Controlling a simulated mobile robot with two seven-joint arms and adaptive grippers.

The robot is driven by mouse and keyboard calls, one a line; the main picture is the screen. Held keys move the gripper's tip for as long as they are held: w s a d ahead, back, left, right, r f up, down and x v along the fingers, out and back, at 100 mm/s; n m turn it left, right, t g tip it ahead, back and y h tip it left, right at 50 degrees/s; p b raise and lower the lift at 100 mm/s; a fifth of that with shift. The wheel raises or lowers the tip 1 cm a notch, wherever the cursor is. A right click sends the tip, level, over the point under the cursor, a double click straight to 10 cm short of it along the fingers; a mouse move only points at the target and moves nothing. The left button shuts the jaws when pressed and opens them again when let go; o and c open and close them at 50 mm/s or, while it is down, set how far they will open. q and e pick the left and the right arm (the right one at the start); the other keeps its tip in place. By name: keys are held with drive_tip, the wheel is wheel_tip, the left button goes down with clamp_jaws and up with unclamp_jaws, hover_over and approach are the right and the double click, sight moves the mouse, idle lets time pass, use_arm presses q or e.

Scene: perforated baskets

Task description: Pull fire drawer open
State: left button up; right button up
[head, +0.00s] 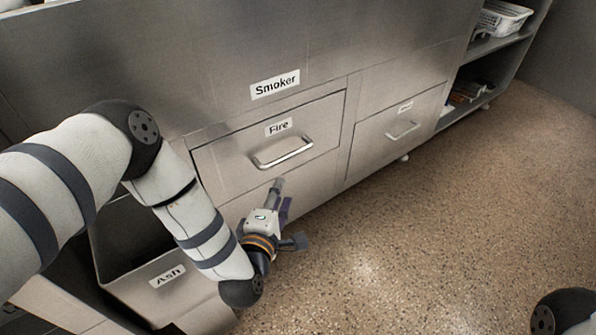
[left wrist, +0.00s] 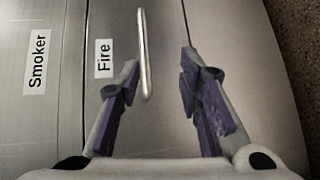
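The fire drawer (head: 235,158) is a steel front with a "Fire" label and looks shut in the head view. Its bar handle (head: 283,152) is silver. My left gripper (head: 285,207) is below the handle, in front of the cabinet, and apart from it. In the left wrist view the handle (left wrist: 145,55) shows beyond the fingertips, between them and nearer the left finger. The left gripper (left wrist: 160,75) is open with nothing between its purple-padded fingers. My right gripper is not in view; only a piece of my right arm shows at the lower right.
The ash drawer (head: 165,275) at the lower left stands open beside my left arm. Another handled drawer (head: 385,140) is shut to the right. Open shelves with a white perforated basket (head: 503,18) stand at the upper right. The speckled floor (head: 450,220) is clear.

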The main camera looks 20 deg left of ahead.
sight(288, 159)
use_arm(q)
drive_tip(key=shift+n+t, duration=0.4)
drive_tip(key=shift+n, duration=0.2)
drive_tip(key=w+b, duration=0.1)
drive_tip(key=w, duration=0.3)
drive_tip(key=w+a+b, duration=0.1)
drive_tip(key=w, duration=0.3)
drive_tip(key=w+a+b, duration=0.1)
drive_tip(key=w+b, duration=0.1)
drive_tip(key=w, duration=0.3)
drive_tip(key=shift+f, duration=0.25)
drive_tip(key=shift+w+r, duration=0.1)
drive_tip(key=shift+w, duration=0.1)
clamp_jaws()
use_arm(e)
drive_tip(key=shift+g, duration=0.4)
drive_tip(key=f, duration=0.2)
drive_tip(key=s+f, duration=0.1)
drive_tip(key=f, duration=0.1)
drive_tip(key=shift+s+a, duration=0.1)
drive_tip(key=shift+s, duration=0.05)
